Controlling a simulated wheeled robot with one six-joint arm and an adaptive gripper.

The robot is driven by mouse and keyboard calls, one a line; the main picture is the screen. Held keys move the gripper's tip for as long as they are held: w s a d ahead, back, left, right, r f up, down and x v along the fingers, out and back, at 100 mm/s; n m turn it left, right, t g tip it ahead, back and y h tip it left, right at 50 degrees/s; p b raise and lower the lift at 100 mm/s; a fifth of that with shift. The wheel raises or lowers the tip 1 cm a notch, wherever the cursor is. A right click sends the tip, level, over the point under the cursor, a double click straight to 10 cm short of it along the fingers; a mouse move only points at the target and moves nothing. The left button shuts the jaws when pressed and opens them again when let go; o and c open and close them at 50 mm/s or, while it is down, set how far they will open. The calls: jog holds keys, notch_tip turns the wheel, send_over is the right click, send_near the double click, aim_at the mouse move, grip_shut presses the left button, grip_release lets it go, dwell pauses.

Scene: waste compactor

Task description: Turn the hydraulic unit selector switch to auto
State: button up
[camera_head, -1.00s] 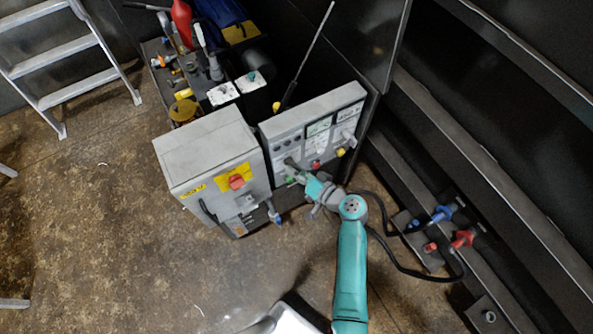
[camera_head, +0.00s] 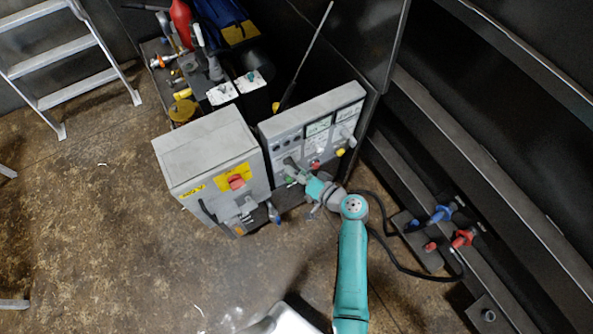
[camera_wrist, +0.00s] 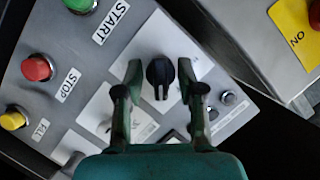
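The selector switch (camera_wrist: 160,74) is a black rotary knob on a white label of the grey control panel (camera_wrist: 60,32). In the wrist view my gripper (camera_wrist: 160,80) has its two fingers apart, one on each side of the knob, with a visible gap to it on both sides. In the head view my gripper (camera_head: 294,174) is at the lower left front of the control panel (camera_head: 312,98), and the arm hides the switch there. The label's wording around the knob is not readable.
The panel has a green START button (camera_wrist: 80,4), a red STOP button (camera_wrist: 37,68) and a yellow button (camera_wrist: 13,119). A grey box with a red rotary switch (camera_head: 236,182) stands at the left. Hoses with blue and red couplings (camera_head: 462,239) lie right.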

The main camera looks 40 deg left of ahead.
jog(key=v, duration=1.2)
jog(key=shift+r, duration=0.1)
